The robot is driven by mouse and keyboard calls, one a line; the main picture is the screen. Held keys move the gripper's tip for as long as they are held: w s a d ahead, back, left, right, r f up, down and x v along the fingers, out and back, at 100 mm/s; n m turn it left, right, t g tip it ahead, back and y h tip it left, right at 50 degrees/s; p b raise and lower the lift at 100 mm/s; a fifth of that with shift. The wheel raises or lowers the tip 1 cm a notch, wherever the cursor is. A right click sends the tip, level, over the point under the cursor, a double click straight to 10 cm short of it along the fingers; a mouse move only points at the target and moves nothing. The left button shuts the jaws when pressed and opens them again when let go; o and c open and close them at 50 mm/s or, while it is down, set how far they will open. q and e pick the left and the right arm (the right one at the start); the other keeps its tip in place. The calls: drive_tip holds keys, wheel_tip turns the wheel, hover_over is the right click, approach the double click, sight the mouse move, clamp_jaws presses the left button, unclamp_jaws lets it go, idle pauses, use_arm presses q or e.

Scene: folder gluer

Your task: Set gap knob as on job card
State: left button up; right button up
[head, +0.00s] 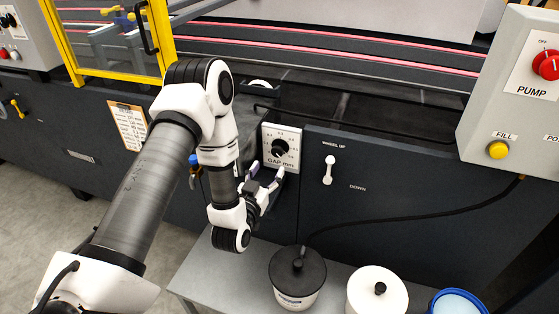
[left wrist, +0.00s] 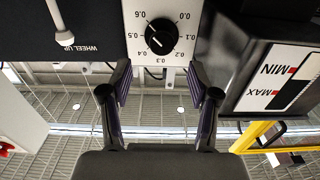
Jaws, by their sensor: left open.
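The gap knob (head: 280,148) is a round black dial on a white plate marked GAP mm, on the machine's dark front. In the left wrist view the knob (left wrist: 160,37) appears upside down, with a scale from 0.0 to 0.6. My left gripper (head: 267,174) is open and empty, just below and in front of the knob. Its two fingers (left wrist: 159,78) are spread apart, not touching the knob. The orange-framed job card (head: 128,124) hangs left of my arm; its text is too small to read.
A white wheel lever (head: 328,170) is right of the knob plate. A black-lidded pot (head: 297,272), a white-lidded pot (head: 377,290) and a blue tub (head: 458,302) stand below on a grey bench. A MIN/MAX gauge (left wrist: 280,78) stands beside the fingers.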

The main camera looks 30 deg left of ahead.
sight(276, 154)
use_arm(q)
drive_tip(key=x, duration=0.7)
drive_tip(key=shift+w+a, duration=0.15)
drive_tip(key=shift+w, duration=0.15)
drive_tip(key=c, duration=1.1)
